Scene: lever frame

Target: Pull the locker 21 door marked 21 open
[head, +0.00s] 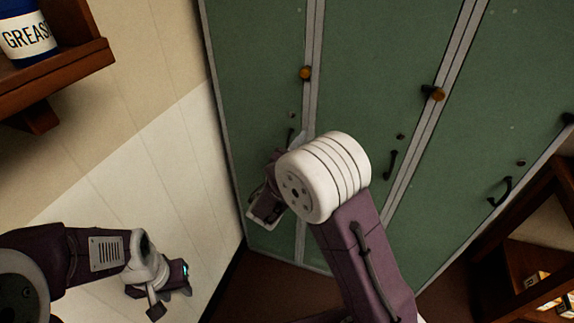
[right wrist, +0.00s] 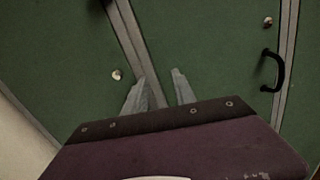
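Tall green locker doors stand side by side: a left door (head: 258,60), a middle door (head: 385,60) and a right door (head: 510,70). No number 21 is readable, so I cannot tell which is locker 21. My right gripper (right wrist: 158,80) is at the left door's handle (head: 290,136), which is mostly hidden by the arm. In the right wrist view its two fingers are apart, near the seam between the left and middle doors. Whether the handle lies between them is hidden. My left gripper (head: 170,299) is low at the left, away from the lockers; its opening is unclear.
The middle door has a dark handle (head: 390,165), as does the right door (head: 500,192). Round orange knobs (head: 305,73) sit along the seams. A wooden shelf (head: 60,75) with a grease can (head: 27,38) is at upper left. Wooden shelving (head: 525,265) stands at lower right.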

